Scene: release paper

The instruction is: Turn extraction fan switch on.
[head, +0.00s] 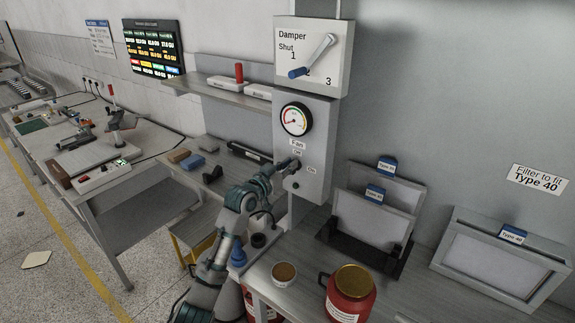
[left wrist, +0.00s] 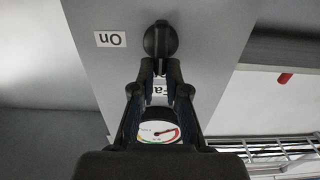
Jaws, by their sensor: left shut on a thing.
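The fan switch (left wrist: 160,40) is a dark round knob with a short handle on a grey wall box (head: 318,140). In the left wrist view the picture is upside down, and the "On" label (left wrist: 110,39) sits to one side of the knob. The handle points toward the "Fan" label and gauge, not toward "On". My left gripper (left wrist: 160,70) is shut on the handle's end; it also shows in the head view (head: 284,166), at the box. The fingers hide part of the lettering. My right gripper is not in view.
A gauge (head: 296,119) is above the switch, and a damper box (head: 312,55) with a blue-tipped lever is above that. Filters (head: 375,215) in a rack stand to the right. A red jar (head: 350,298) and a small tin (head: 284,274) stand on the bench below.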

